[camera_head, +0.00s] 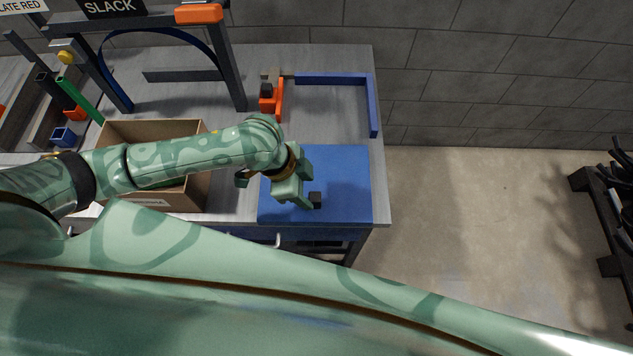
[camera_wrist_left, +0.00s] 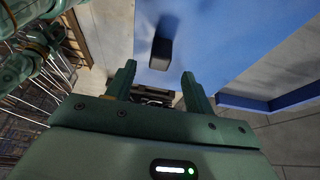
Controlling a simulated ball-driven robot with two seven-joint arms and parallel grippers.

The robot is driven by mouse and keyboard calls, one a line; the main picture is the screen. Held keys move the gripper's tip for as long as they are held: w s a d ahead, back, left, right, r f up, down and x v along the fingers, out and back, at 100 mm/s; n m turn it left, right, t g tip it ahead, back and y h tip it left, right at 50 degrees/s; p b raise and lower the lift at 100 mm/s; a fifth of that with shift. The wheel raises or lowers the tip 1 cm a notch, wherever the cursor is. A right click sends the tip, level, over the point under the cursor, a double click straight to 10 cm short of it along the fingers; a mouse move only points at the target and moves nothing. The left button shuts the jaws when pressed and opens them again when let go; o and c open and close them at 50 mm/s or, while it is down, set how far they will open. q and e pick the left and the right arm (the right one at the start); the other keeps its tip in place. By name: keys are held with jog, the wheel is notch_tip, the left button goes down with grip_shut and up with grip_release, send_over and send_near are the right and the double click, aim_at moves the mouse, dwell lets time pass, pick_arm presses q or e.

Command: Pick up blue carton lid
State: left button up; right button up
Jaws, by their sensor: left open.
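The blue carton lid (camera_head: 346,170) lies flat on the near right part of the grey table. A small black knob (camera_head: 315,200) stands on it, near its front edge. My left gripper (camera_head: 303,190) is over the left part of the lid, beside the knob, and hides some of the lid. In the left wrist view the lid (camera_wrist_left: 215,40) fills the upper middle, and the knob (camera_wrist_left: 161,52) shows beyond the open, empty fingers (camera_wrist_left: 157,83). The knob is not between the fingers. My right gripper is not in view.
An open cardboard carton (camera_head: 190,195) stands left of the lid, partly behind my left arm. A blue L-shaped rail (camera_head: 335,79) and an orange clamp-like tool (camera_head: 270,97) are farther back. A dark frame (camera_head: 228,65) stands at the back left.

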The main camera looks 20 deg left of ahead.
aim_at(313, 196)
pick_arm(q)
jog(key=shift+s+d+f, duration=0.1)
jog(key=shift+d+f, duration=0.05)
jog(key=shift+f, duration=0.15)
jog(key=shift+d+f, duration=0.1)
jog(key=shift+f, duration=0.2)
jog(key=b+x, duration=0.2)
jog(key=x, duration=0.2)
jog(key=shift+d+f, duration=0.1)
jog(key=shift+f, duration=0.2)
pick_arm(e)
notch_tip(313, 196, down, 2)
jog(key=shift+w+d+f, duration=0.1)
pick_arm(q)
jog(key=c, duration=1.1)
